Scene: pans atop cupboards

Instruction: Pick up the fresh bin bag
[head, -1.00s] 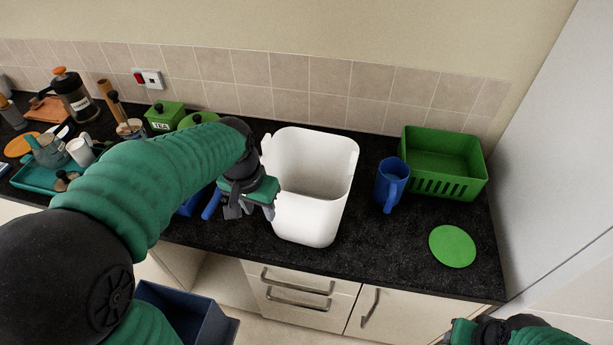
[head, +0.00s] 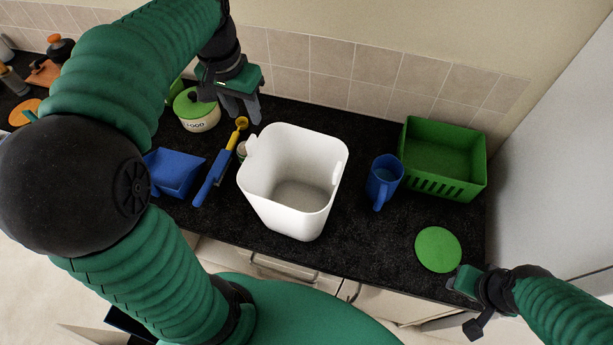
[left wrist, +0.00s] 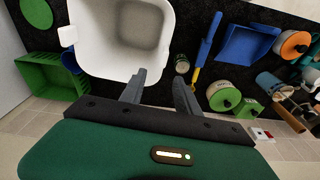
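A white bin (head: 303,218) stands upright on the dark counter; its inside looks bare. I cannot clearly make out a bin bag. My left gripper (head: 240,110) is above the counter, behind and left of the bin. In the left wrist view its fingers (left wrist: 159,90) are apart with nothing between them. My right gripper (head: 470,302) is at the counter's front right; its fingers do not show clearly.
A blue dustpan (head: 174,172) and a blue-and-yellow brush (head: 213,178) lie left of the bin. A green FOOD pot (head: 197,112) is behind them. A blue jug (head: 383,178), green basket (head: 443,160) and green disc (head: 438,249) are at the right.

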